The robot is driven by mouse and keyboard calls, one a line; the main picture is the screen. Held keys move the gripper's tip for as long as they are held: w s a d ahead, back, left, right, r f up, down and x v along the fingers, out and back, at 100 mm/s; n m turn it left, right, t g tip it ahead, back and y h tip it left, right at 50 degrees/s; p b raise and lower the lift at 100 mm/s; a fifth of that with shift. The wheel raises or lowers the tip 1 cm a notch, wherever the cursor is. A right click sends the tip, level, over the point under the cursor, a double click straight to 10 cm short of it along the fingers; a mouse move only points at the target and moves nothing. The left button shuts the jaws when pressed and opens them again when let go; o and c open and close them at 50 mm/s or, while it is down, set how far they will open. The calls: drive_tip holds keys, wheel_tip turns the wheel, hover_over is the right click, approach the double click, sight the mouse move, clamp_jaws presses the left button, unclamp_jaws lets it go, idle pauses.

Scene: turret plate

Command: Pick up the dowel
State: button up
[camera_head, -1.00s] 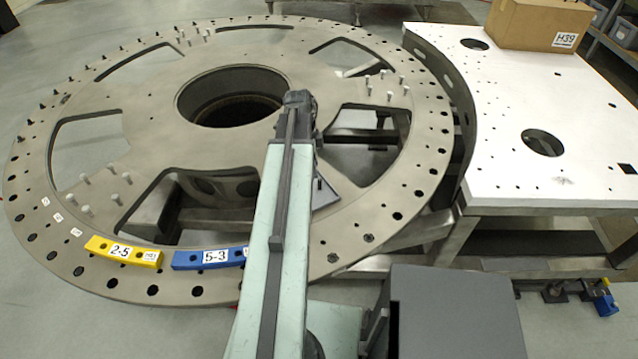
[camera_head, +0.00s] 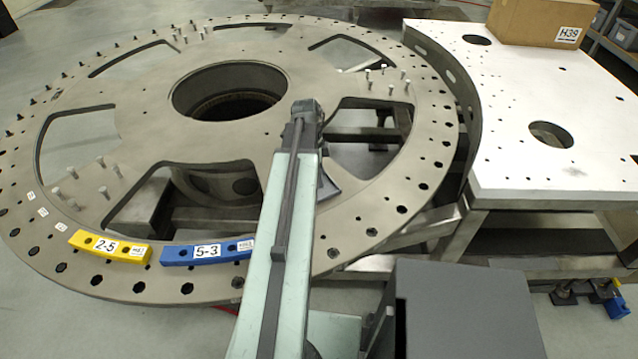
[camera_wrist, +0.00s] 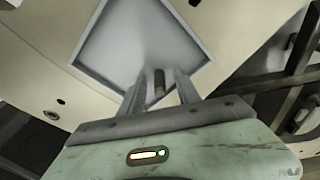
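The dowel (camera_wrist: 159,82) is a short, dull brown-grey pin in the wrist view, over a shallow grey square tray (camera_wrist: 110,55) with a pale raised rim. My gripper (camera_wrist: 159,82) has its two fingers apart, one on each side of the dowel, with a visible gap on both sides. I cannot tell how far the fingertips are above the tray. In the head view my arm hides the gripper and the dowel, and only a dark corner of the tray (camera_head: 328,190) shows beside the arm.
The large round turret plate (camera_head: 140,130) has cut-outs, rim holes and several upright pegs. A yellow block (camera_head: 110,247) and a blue block (camera_head: 207,252) lie on its near rim. A white-topped table (camera_head: 520,90) with a cardboard box (camera_head: 541,20) stands right.

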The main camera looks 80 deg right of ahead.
drive_tip(key=shift+c, duration=0.3)
clamp_jaws()
drive_tip(key=shift+r, duration=0.2)
wheel_tip(320, 180, up, 10)
drive_tip(key=p, duration=1)
